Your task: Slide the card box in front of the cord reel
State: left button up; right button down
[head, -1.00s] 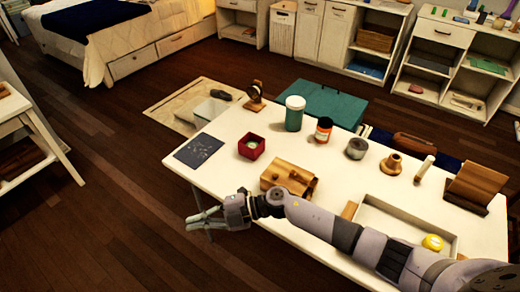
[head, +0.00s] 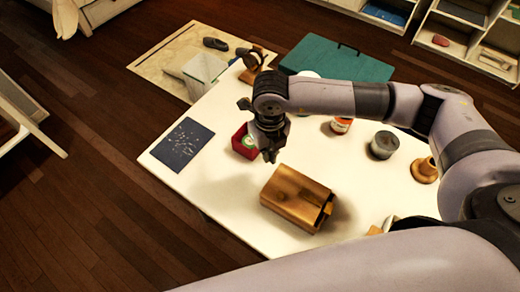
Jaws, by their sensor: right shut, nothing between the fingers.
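A brown wooden lidded box (head: 291,192), which I take to be the card box, lies at an angle on the white table. A small flanged wooden spool (head: 425,171), which may be the cord reel, stands to its right, next to my arm. My right gripper (head: 270,155) points down above the table, just behind and left of the wooden box and beside the red box. It is shut and empty, apart from the wooden box in the picture. My left gripper is not in view.
The red box (head: 240,142) is partly hidden by my right gripper. A dark speckled sheet (head: 183,145) lies at the table's left. A grey round tin (head: 383,146) and an orange-and-white jar (head: 341,125) stand behind the wooden box. The table (head: 228,212) is clear left of the wooden box.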

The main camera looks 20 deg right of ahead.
aim_at(260, 165)
jog(key=f, duration=0.3)
jog(key=shift+s+f+p, duration=0.25)
jog(key=shift+p, duration=0.05)
notch_tip(260, 165, down, 4)
jog(key=shift+w+r, duration=0.1)
jog(key=shift+w, duration=0.05)
jog(key=shift+w+f+p, duration=0.1)
jog(key=shift+f+p, duration=0.3)
jog(key=shift+f, duration=0.35)
jog(key=shift+w+a+r+p, duration=0.1)
jog(key=shift+w+a+p, duration=0.1)
jog(key=shift+w, duration=0.4)
jog(key=shift+w+a+r+p, duration=0.1)
jog(key=shift+w+a, duration=0.05)
jog(key=shift+w, duration=0.45)
jog(key=shift+w+a, duration=0.1)
jog(key=shift+w, duration=0.5)
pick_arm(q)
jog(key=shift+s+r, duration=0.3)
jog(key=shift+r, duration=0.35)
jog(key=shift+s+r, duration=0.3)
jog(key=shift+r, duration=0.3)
pick_arm(e)
jog(key=shift+w, duration=0.1)
